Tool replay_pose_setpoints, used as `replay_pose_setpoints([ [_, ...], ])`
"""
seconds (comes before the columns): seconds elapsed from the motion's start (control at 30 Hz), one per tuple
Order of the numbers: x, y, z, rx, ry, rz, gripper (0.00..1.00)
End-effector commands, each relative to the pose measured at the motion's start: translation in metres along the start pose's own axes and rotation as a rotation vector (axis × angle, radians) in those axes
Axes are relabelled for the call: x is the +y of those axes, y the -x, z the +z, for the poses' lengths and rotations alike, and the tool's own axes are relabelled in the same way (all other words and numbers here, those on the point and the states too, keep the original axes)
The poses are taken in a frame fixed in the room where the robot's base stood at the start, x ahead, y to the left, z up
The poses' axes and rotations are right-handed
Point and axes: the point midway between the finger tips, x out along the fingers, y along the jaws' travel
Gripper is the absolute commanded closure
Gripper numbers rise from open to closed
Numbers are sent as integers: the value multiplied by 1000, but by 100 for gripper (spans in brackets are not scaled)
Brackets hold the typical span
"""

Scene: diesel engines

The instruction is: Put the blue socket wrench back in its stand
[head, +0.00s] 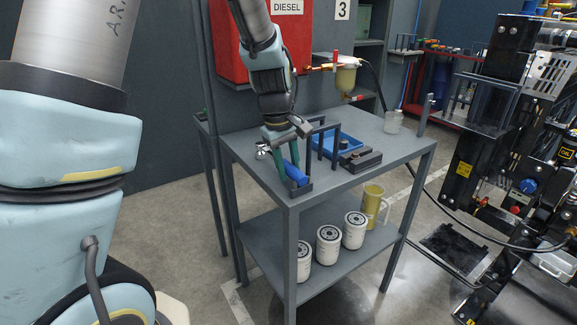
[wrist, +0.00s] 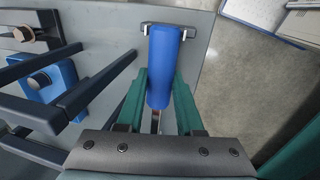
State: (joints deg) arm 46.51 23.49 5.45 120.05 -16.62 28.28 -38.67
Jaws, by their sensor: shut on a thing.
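The blue socket wrench (head: 293,173) has a thick blue handle, which also fills the middle of the wrist view (wrist: 164,65). A shiny metal head (head: 262,150) shows left of my gripper in the head view, seemingly the wrench's other end. My gripper (head: 286,157) has green fingers shut on the handle, one on each side, as the wrist view shows (wrist: 162,85). A dark grey bracket with two short prongs, seemingly part of the stand (head: 303,190), is at the table's near corner. In the wrist view the handle's far end lies between its prongs (wrist: 148,28); whether it rests there I cannot tell.
Dark upright posts (head: 322,143) stand close right of my gripper. White filters (head: 328,245) and a yellow jug (head: 373,203) stand on the lower shelf.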

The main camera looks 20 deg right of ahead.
Motion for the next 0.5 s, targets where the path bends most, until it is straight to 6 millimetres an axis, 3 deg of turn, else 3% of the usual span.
replay_pose_setpoints([
  [0.27,0,0,0,2,0,2,100],
  [0.3,0,0,0,2,0,2,60],
  [0.5,0,0,0,1,0,1,38],
])
